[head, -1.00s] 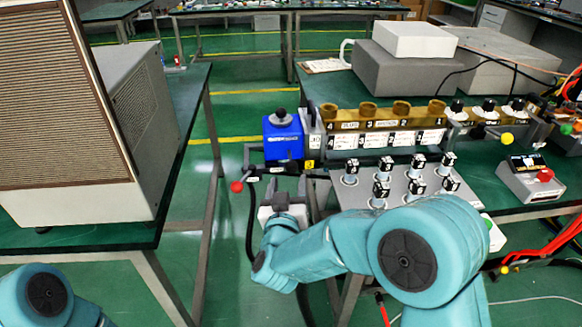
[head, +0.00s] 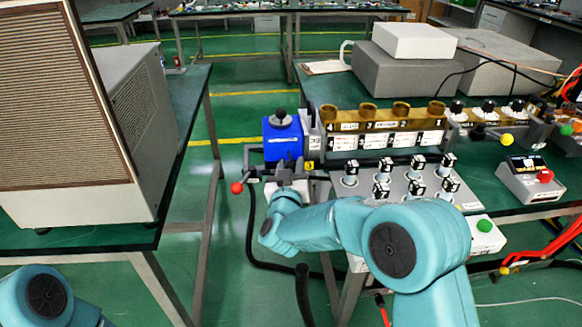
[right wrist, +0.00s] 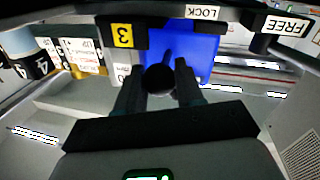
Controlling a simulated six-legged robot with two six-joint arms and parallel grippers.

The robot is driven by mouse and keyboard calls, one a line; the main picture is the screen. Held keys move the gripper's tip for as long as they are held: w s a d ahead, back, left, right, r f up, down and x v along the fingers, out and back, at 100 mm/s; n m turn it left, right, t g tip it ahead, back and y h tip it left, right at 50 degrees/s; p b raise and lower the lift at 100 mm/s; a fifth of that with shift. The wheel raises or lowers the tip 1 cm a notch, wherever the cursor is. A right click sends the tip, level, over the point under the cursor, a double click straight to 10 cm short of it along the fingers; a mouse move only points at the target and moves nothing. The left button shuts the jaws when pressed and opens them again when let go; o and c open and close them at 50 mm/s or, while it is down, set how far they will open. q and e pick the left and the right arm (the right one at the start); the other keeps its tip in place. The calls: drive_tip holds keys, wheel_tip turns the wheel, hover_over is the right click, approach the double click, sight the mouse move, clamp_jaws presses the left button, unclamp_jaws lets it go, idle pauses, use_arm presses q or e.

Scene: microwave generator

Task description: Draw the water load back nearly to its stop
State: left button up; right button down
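The blue block (head: 283,138) with a black knob on top (head: 281,117) sits at the left end of the brass waveguide row; I take it for the water load. It also shows in the right wrist view (right wrist: 208,62). My right gripper (head: 288,178) is just in front of and below it. In the right wrist view my right gripper (right wrist: 160,88) has its fingers apart, one on each side of a dark ball handle (right wrist: 158,80). Contact with the ball is unclear. A bar marked LOCK (right wrist: 203,12) and FREE (right wrist: 287,24) crosses that view. My left gripper is out of view.
A red ball lever (head: 237,188) sticks out left of the block. Several black-topped knobs (head: 420,161) stand on a panel to the right. A box with a red button (head: 545,176) is farther right. The aisle between the benches is open floor.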

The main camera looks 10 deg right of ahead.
drive_tip(key=a, duration=0.4)
drive_tip(key=shift+w, duration=0.2)
drive_tip(key=c, duration=0.8)
unclamp_jaws()
drive_tip(key=shift+o, duration=0.2)
drive_tip(key=v, duration=1.6)
drive_tip(key=shift+s+p, duration=0.2)
drive_tip(key=shift+p, duration=0.15)
